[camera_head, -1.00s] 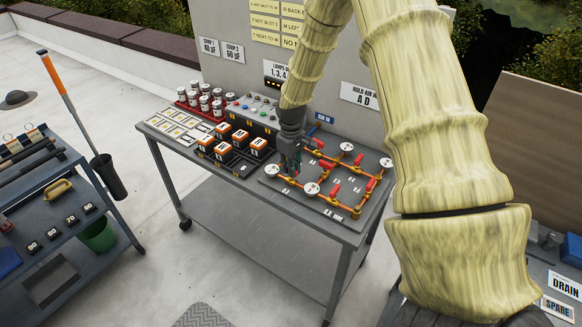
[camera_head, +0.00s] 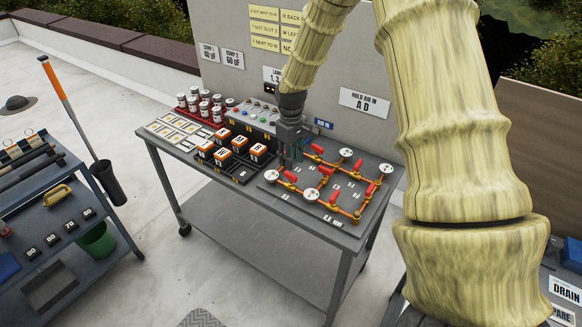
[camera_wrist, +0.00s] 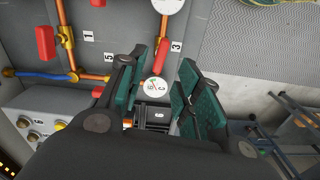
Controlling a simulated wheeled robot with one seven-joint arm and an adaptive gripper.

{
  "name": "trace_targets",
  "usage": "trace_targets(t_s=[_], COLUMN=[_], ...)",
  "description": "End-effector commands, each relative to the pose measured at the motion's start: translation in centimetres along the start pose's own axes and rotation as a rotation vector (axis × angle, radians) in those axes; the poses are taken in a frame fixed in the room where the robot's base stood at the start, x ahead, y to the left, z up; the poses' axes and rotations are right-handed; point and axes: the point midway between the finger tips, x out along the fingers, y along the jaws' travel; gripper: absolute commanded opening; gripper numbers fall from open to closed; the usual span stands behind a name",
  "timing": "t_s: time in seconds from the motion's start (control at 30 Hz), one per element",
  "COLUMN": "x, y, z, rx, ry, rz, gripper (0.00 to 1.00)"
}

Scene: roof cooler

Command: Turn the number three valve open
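The valve board (camera_head: 345,212) lies at the right end of the grey cart, with orange pipes, white gauges and red-handled valves. That handle appears to be the red one at the board's left front in the head view (camera_head: 291,177). My gripper (camera_wrist: 160,92) is open and empty, pointing down above the board's left part. A white gauge (camera_wrist: 155,87) shows between its green-padded fingers. I cannot tell the valve's setting or any contact.
Other red handles (camera_head: 325,170) and gauges (camera_head: 346,153) stand close by on the board. Orange-topped black blocks (camera_head: 239,139) and a knob panel (camera_head: 250,114) are to the left. An upright sign panel (camera_head: 235,85) rises behind the cart.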

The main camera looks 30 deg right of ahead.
Motion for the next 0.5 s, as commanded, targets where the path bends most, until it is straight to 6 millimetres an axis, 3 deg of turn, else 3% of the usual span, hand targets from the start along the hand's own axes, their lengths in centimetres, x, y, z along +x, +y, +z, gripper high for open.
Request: trace_targets(t_s=[0.2,0.5], x=[-3.4,-5.2], y=[0.0,0.0], z=[-0.1,0.0], rx=[0.0,-0.001], ry=[0.003,0.001], rz=[0.001,0.0], gripper=[0.34,0.34])
